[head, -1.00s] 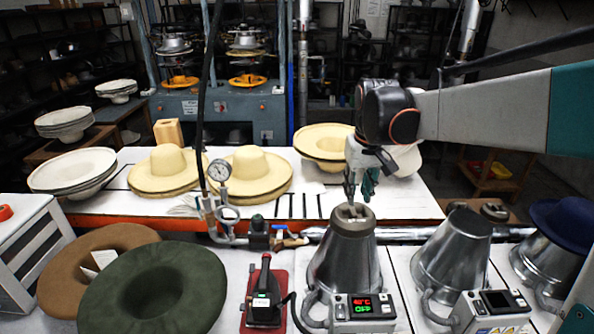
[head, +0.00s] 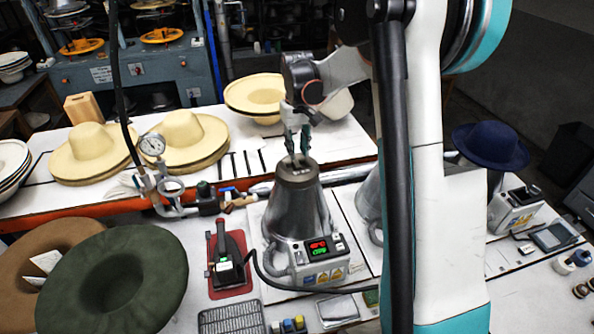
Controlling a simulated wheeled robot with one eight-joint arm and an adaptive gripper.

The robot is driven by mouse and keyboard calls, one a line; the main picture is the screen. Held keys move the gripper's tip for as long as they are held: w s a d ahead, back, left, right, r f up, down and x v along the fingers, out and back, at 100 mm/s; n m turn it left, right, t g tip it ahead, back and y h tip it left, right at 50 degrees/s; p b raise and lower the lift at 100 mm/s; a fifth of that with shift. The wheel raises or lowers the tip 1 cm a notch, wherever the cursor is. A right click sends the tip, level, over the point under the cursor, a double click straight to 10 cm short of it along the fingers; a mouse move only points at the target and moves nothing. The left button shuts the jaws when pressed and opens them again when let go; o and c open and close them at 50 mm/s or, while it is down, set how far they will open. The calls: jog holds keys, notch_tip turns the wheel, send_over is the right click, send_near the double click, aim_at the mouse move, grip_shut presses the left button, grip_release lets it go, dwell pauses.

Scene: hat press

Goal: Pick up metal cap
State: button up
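The metal cap (head: 296,172) sits on top of a tapered metal cone (head: 297,215) at the middle of the bench. It is a grey-brown round piece with a small raised grip on top. My gripper (head: 297,153) points down over it, its two dark green fingers apart and their tips right at the raised grip. Whether the fingertips touch the grip is too small to tell. The cap looks seated on the cone.
A control box (head: 318,255) with a lit display stands before the cone. An iron (head: 226,255) on a red pad, a green hat (head: 113,280) and a gauge pipe (head: 153,150) lie left. Pale hats (head: 92,152) stand behind. A blue hat (head: 490,145) is right; my arm hides the middle right.

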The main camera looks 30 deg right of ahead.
aim_at(297, 164)
jog(key=shift+w+d+f, duration=0.1)
jog(key=shift+w+f, duration=0.05)
jog(key=shift+f, duration=1.45)
jog(key=shift+w+f, duration=0.1)
jog(key=shift+f, duration=1.45)
grip_shut()
